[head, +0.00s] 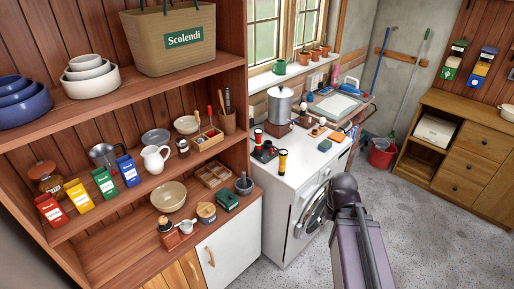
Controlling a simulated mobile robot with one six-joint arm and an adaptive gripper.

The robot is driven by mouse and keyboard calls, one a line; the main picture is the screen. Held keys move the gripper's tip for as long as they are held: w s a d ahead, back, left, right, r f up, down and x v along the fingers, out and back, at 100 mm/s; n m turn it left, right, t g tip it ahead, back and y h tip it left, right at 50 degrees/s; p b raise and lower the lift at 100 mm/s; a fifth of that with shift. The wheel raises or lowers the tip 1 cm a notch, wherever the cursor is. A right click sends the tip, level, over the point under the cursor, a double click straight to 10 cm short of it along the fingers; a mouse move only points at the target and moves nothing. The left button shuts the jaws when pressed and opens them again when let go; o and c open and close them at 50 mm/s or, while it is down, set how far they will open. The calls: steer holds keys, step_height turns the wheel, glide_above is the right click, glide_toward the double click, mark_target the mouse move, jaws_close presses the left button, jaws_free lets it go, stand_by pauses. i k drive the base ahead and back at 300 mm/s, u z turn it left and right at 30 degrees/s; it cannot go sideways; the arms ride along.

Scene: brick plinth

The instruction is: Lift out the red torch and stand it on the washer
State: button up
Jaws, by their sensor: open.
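The washer is a white front-loading machine (283,222) with a round door, below the window in the head view. A black holder (264,155) stands on the back left of its top. A dark torch with a red band (258,138) stands upright in the holder, and another small red-marked piece shows beside it. A yellow and black torch (282,162) stands upright on the washer top, just right of the holder. My arm rises in front of the washer and covers part of its right side. My gripper cannot be made out.
Wooden shelves (140,85) with bowls, boxes and jars stand on the left. A silver pot (280,106) and small items crowd the counter behind the washer. A wooden drawer unit (462,160) stands at the right.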

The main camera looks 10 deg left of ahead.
mark_target(258, 133)
steer(key=u, duration=0.35)
steer(key=i, duration=1.2)
steer(key=z, duration=0.35)
